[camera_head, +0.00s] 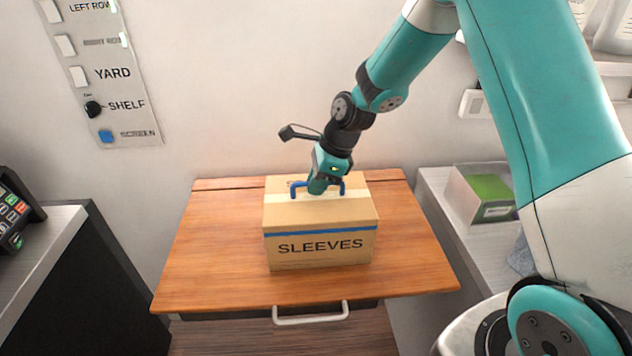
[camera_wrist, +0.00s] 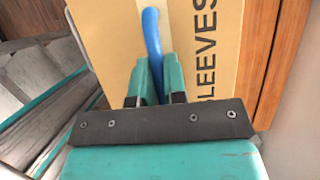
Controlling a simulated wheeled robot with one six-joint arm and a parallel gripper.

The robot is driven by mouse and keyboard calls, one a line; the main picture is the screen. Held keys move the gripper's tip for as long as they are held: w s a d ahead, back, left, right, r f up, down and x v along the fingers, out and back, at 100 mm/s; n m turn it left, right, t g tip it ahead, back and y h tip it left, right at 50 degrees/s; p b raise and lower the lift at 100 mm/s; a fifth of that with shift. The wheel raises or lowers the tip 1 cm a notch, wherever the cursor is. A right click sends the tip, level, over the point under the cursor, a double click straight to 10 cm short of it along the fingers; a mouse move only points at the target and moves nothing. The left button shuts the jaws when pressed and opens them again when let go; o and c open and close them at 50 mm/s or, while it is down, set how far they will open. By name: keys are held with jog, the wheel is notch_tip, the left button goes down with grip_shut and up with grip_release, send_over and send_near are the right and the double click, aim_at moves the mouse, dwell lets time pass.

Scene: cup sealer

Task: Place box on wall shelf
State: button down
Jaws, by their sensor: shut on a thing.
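A cardboard box (camera_head: 318,220) marked "SLEEVES", with a blue stripe and a blue handle (camera_head: 295,189) on top, is upright on a wooden shelf (camera_head: 410,262) against the wall. My gripper (camera_head: 321,187) is above the box's top and shut on the blue handle. In the wrist view the two teal fingers (camera_wrist: 155,80) close around the blue handle (camera_wrist: 152,32), with the box's tan face (camera_wrist: 205,50) behind. The gripper covers part of the handle. Whether the box's underside touches the shelf cannot be told.
A wall panel (camera_head: 105,70) with labelled switches, one reading "SHELF", is at upper left. A white handle (camera_head: 310,313) is at the shelf's front. A dark counter (camera_head: 45,250) with a keypad stands left. A grey counter with a green-topped box (camera_head: 487,198) stands right. Bare wood flanks the box.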

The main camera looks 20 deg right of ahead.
jog(key=c, duration=1.2)
grip_release()
jog(key=shift+f, duration=0.1)
jog(key=shift+o, duration=0.2)
jog(key=b+v, duration=0.3)
jog(key=v, duration=0.9)
jog(key=s+a+r+n, duration=0.1)
jog(key=s+a+n, duration=0.3)
jog(key=s+n, duration=0.5)
jog(key=s+a+r+n+g, duration=0.1)
jog(key=s+a+n, duration=0.3)
jog(key=s+n, duration=0.5)
jog(key=s+a+r+n, duration=0.2)
jog(key=s+a+n, duration=0.2)
jog(key=s+n, duration=0.5)
jog(key=shift+n, duration=0.9)
jog(key=shift+a, duration=0.15)
